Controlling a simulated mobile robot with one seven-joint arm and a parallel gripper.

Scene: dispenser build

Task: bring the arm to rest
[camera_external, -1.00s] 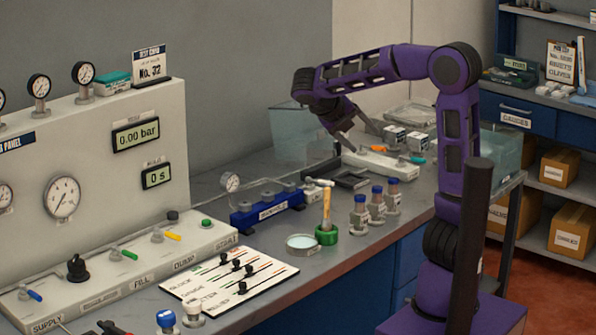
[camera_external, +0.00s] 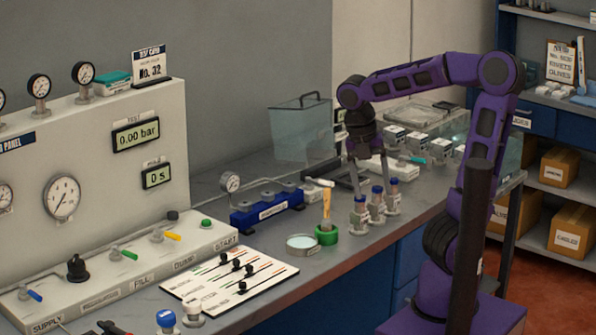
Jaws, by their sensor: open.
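My purple arm reaches over the right part of the grey bench. My gripper (camera_external: 371,178) points down with its two dark fingers apart, and nothing shows between them. It is just behind the blue-capped bottles (camera_external: 377,203), close to a dark tray (camera_external: 345,178). I cannot tell whether the fingertips touch the tray or the bench.
A clear bin (camera_external: 300,130) stands behind the gripper. White boxes (camera_external: 417,145) are right of it. A blue manifold (camera_external: 267,212), a brush in a green holder (camera_external: 326,234) and a glass dish (camera_external: 303,244) stand left. The gauge panel (camera_external: 95,160) fills the left.

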